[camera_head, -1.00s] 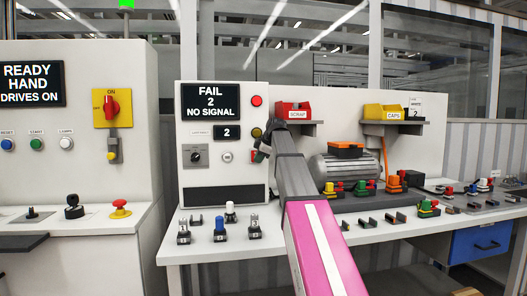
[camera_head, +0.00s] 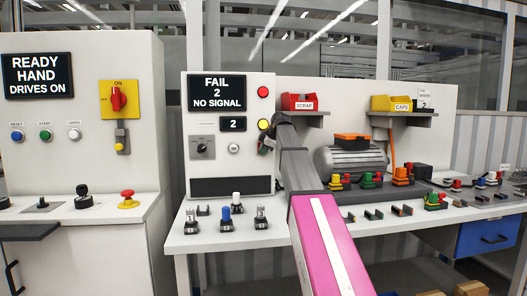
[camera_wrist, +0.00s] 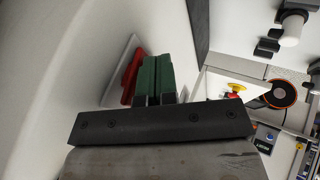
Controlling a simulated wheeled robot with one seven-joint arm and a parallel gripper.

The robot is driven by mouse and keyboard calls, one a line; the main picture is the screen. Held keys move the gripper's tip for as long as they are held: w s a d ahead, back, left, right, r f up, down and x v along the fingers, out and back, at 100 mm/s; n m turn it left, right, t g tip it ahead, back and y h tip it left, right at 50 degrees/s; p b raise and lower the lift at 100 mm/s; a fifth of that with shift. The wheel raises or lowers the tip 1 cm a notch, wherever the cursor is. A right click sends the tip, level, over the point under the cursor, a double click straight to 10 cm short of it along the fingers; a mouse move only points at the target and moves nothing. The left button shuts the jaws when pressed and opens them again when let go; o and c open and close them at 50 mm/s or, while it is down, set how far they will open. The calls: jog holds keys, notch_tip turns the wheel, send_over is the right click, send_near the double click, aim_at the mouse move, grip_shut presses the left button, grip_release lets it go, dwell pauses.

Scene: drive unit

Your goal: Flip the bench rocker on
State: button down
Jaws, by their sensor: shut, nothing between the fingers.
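The red bench rocker (camera_wrist: 130,78) sits on a pale plate on the light bench panel in the wrist view. My gripper (camera_wrist: 157,62) is shut and empty, with its dark green fingers side by side just right of the rocker. The fingers overlap the plate in the picture; I cannot tell whether they touch the rocker. In the head view my gripper (camera_head: 265,143) is at the right edge of the test panel (camera_head: 229,163), just below the yellow lamp (camera_head: 263,124), and hides the rocker. The panel's display (camera_head: 230,93) reads FAIL 2 NO SIGNAL.
A red lamp (camera_head: 263,91) is above the yellow one. A selector knob (camera_head: 202,147) is on the panel. A motor (camera_head: 350,160) and red scrap bin (camera_head: 298,102) are to the right.

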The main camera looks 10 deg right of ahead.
jog(key=shift+r, duration=0.25)
jog(key=shift+r, duration=0.65)
